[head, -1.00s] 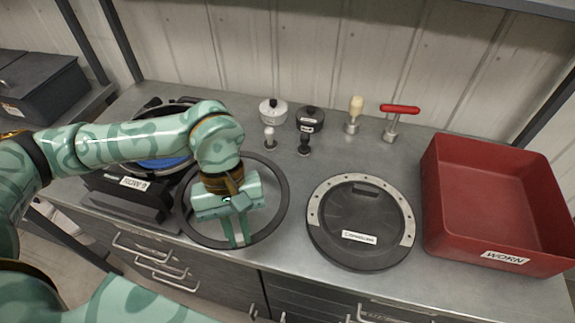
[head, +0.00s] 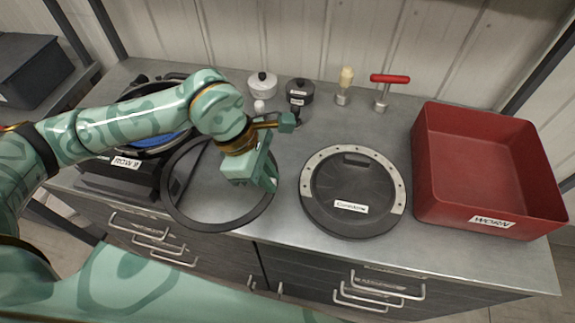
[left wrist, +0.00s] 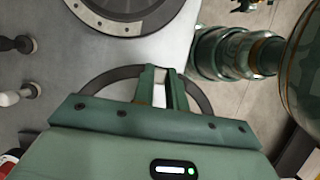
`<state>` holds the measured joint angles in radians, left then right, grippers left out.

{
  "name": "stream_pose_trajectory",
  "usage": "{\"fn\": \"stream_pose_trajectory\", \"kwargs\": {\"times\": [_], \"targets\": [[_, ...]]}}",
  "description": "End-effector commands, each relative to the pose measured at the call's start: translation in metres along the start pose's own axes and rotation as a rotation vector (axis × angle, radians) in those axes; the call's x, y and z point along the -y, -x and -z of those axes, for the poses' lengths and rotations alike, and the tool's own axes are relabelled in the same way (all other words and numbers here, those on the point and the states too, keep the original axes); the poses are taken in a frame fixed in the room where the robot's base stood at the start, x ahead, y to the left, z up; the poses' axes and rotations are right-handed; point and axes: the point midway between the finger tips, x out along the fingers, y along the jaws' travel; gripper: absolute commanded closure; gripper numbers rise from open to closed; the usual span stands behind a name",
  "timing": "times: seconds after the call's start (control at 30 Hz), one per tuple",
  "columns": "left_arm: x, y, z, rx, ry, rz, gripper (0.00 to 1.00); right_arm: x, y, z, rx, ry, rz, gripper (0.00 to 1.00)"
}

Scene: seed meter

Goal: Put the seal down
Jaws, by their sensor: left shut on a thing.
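The seal is a large thin black ring (head: 212,226) at the left of the metal counter in the head view. It lies close to flat, over or on the counter; whether it touches cannot be told. My left gripper (head: 272,183) is shut on the ring's right side. In the left wrist view its two green fingers (left wrist: 162,88) close across the ring, and the ring's arc (left wrist: 203,98) shows on both sides of them. My right gripper is not in view.
A black lidded disc with a grey rim (head: 352,200) lies right of the ring. A red bin labelled WORN (head: 435,190) stands farther right. A black unit labelled ROW 9 (head: 110,182) stands left. Small knobs and a red T-handle (head: 390,79) stand at the back.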

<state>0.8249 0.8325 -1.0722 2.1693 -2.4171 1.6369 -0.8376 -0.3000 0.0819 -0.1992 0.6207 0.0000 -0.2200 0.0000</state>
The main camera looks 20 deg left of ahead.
Motion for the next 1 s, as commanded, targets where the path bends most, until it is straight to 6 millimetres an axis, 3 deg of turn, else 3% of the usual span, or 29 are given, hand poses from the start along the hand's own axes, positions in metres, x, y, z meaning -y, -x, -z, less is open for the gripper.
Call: {"fn": "stream_pose_trajectory", "kwargs": {"times": [0.17,0.4,0.7,0.87,1.0], "targets": [[-0.038,-0.021,-0.004,0.001,0.003,0.002,1.0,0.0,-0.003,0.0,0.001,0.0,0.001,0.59],[-0.068,-0.062,0.004,0.0,0.002,0.004,1.0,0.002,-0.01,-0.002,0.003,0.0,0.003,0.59],[-0.084,-0.082,0.008,0.0,0.001,0.003,1.0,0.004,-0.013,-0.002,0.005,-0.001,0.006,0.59],[-0.082,-0.105,0.018,0.0,0.001,0.005,1.0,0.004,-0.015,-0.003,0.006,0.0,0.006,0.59],[-0.083,-0.107,0.019,0.0,-0.001,0.001,1.0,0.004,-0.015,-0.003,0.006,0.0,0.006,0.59]]}}
